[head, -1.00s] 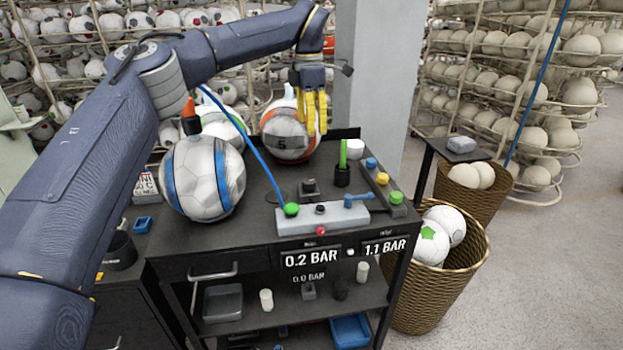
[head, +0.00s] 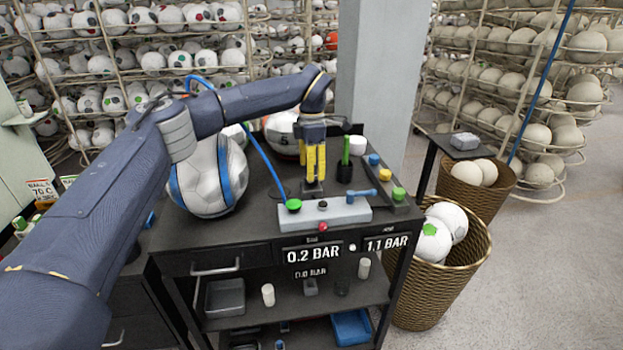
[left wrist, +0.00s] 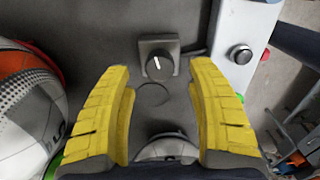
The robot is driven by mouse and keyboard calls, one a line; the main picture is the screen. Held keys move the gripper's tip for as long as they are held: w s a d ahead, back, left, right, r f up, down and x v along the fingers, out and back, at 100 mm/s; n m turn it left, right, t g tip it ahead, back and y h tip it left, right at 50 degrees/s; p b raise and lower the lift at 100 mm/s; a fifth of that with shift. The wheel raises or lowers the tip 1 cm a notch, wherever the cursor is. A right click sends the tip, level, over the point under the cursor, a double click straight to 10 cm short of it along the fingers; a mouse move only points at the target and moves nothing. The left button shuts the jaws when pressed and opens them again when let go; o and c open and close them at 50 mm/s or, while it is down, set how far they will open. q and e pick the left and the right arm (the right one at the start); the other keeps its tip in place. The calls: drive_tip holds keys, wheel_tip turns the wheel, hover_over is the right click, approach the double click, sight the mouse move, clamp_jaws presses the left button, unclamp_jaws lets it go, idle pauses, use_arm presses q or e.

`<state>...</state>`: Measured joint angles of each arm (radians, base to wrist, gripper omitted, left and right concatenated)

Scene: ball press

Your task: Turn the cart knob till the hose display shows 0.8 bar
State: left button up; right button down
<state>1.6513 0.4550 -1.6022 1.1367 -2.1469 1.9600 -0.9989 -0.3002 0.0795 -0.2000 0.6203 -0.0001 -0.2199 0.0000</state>
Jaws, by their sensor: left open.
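The cart knob (left wrist: 158,65) is a dark round dial with a white mark on a square grey base, seen in the left wrist view. My left gripper (left wrist: 165,105) is open, its yellow fingers on either side just short of the knob and not touching it. In the head view my left gripper (head: 314,172) points down over the cart top and mostly hides the knob. One display (head: 312,255) on the cart front reads 0.2 BAR; another display (head: 387,244) reads 1.1 BAR. Their small labels are unreadable. My right gripper is not in view.
A grey block (head: 335,214) with buttons lies in front of the knob; a blue hose (head: 262,155) runs to its green end. A white and blue ball (head: 208,180) stands left on the cart.

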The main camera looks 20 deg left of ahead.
use_arm(q)
drive_tip(key=shift+f, duration=1.8)
clamp_jaws()
